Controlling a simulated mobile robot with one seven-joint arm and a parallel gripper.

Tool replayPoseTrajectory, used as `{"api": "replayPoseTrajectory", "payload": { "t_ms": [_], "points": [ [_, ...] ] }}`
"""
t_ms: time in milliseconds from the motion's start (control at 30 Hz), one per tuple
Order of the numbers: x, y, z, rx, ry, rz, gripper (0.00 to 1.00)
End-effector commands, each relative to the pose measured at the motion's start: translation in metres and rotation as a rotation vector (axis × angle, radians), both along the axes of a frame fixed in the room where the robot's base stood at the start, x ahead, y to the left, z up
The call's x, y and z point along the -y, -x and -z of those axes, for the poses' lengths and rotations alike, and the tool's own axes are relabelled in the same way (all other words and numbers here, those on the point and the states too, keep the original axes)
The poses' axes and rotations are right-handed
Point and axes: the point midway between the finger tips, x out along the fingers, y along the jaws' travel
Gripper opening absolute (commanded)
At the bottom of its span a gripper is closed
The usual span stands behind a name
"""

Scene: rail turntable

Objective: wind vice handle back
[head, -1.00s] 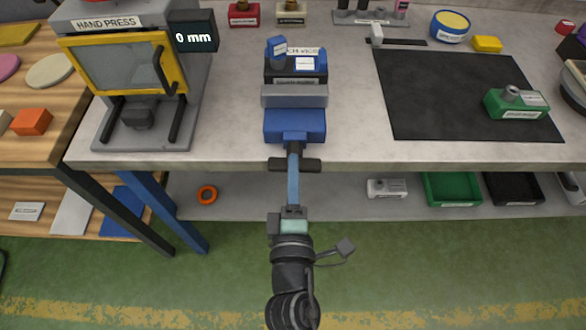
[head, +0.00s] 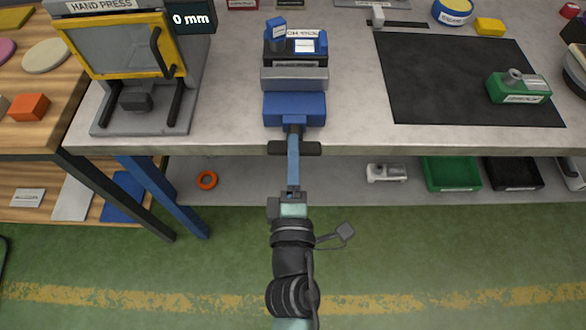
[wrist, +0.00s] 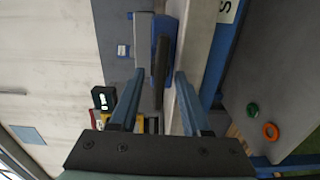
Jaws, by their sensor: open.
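The blue vice (head: 295,108) stands at the bench's front edge, with a grey jaw plate behind its blue front part. Its dark bar handle (head: 308,148) lies level across the screw, just off the bench edge. My gripper (head: 294,142) reaches up to the handle from the front. In the wrist view my gripper (wrist: 159,72) is open, its two blue fingers apart. The handle (wrist: 160,66) lies lengthwise between the fingertips there, with gaps visible on both sides. The vice's blue body (wrist: 162,24) is just beyond it. Whether a finger touches the handle I cannot tell.
A hand press (head: 125,70) with a yellow frame and a "0 mm" display stands to the left. A black mat (head: 450,75) with a green labelled block (head: 518,88) lies to the right. A lower shelf (head: 300,180) holds bins and an orange ring (head: 207,180).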

Motion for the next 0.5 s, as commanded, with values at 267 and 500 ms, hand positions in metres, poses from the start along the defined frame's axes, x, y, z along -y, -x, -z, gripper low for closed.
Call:
{"api": "replayPoseTrajectory", "payload": {
  "t_ms": [267, 500],
  "points": [
    [0.001, 0.037, 0.004, -0.004, 0.001, 0.002, 0.47],
    [0.001, 0.080, 0.004, -0.005, -0.001, 0.004, 0.47]
  ]
}}
